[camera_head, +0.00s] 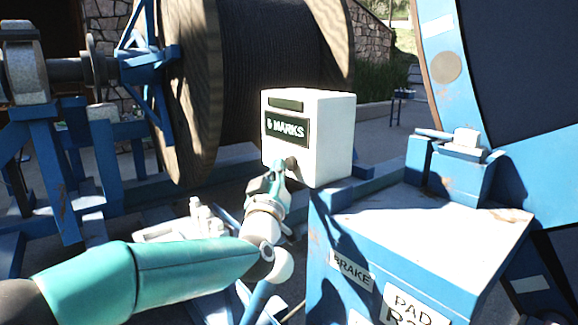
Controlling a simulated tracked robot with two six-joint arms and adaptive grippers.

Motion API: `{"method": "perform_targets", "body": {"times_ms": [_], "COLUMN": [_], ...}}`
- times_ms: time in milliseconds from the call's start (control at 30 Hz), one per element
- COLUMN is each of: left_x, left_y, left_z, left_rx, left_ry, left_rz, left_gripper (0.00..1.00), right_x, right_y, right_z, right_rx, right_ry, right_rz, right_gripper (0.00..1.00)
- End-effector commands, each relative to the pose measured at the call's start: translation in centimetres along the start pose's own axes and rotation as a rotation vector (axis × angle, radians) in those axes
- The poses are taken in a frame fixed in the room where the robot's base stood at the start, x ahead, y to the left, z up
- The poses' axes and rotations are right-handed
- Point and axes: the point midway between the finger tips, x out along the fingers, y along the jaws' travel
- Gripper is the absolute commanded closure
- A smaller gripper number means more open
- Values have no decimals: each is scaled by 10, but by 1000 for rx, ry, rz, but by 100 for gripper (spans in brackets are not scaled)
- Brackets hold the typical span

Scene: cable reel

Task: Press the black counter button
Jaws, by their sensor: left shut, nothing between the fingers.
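The white counter box (332,140) stands in the middle of the view, on the blue frame. Its front has a dark display (286,128) with a number and the word MARKS, and a dark slot above it. The black counter button (291,163) seems to be the small dark spot low on the front, partly covered by my gripper. My left gripper (278,168) is shut and empty, its fingertips in front of the lower face of the box at the button. I cannot tell whether they touch it. My right gripper is not in view.
A large wooden cable reel (262,70) wound with dark cable stands behind the box. A blue cabinet (420,235) labelled BRAKE and PAD stands at the lower right. A large blue wheel-like part (450,95) rises at the right. Blue frame beams surround the reel.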

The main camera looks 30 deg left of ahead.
Motion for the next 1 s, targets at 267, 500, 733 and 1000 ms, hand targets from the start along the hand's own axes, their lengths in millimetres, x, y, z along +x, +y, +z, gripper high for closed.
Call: {"method": "perform_targets", "body": {"times_ms": [267,500,733,1000], "left_x": [2,3,4,7], "left_y": [2,2,4,5], "left_z": [1,1,2,4], "left_rx": [-1,-1,-1,-1], "left_ry": [1,1,1,0], "left_rz": [0,0,0,0], "left_gripper": [100,100,100,100], "right_x": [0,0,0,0], "right_y": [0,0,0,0], "right_z": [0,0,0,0], "right_rx": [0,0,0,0], "right_ry": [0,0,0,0], "right_rz": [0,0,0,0], "right_gripper": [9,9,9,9]}}
